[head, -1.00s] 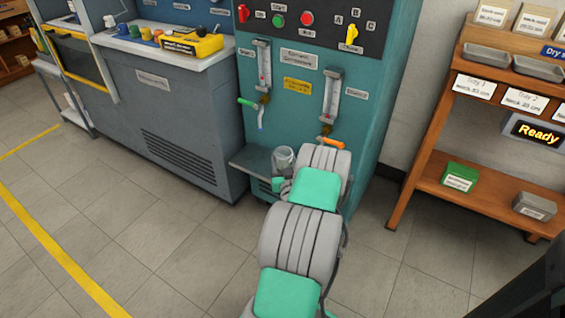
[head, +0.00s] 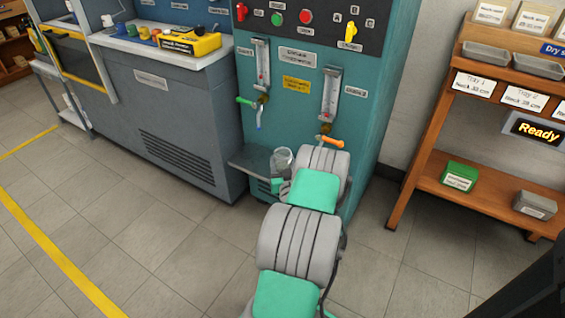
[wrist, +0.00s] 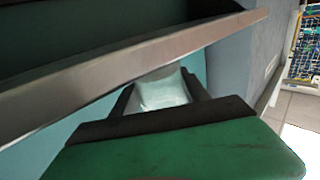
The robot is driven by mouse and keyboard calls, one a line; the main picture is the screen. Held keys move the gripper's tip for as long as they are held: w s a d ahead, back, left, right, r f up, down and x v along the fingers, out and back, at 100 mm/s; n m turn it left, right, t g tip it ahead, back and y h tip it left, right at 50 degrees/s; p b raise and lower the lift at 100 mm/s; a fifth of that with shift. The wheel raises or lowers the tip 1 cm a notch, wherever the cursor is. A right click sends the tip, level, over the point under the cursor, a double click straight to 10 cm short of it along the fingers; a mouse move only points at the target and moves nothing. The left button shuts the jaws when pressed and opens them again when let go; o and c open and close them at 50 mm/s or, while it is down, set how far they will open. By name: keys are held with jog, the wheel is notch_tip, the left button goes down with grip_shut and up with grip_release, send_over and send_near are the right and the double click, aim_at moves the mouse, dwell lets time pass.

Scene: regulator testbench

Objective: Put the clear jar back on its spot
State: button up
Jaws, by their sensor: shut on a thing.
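The clear jar (head: 281,158) shows in the head view just above the small grey shelf on the front of the teal cabinet. In the wrist view the clear jar (wrist: 164,91) sits between the two dark fingers of my gripper (wrist: 163,98), which is shut on it. In the head view my arm hides most of my gripper (head: 278,181). The grey shelf (head: 250,160) is partly hidden behind the jar and my arm. I cannot tell whether the jar touches the shelf.
The teal cabinet (head: 290,120) carries two gauges, a green-handled valve (head: 246,101) and an orange-handled valve (head: 333,142) close above my arm. A metal edge (wrist: 120,72) crosses close in front of my gripper in the wrist view. A wooden rack (head: 425,180) stands at right.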

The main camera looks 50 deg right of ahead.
jog(key=o, duration=1.7)
jog(key=shift+c, duration=0.2)
jog(key=shift+f, duration=0.1)
jog(key=v, duration=0.8)
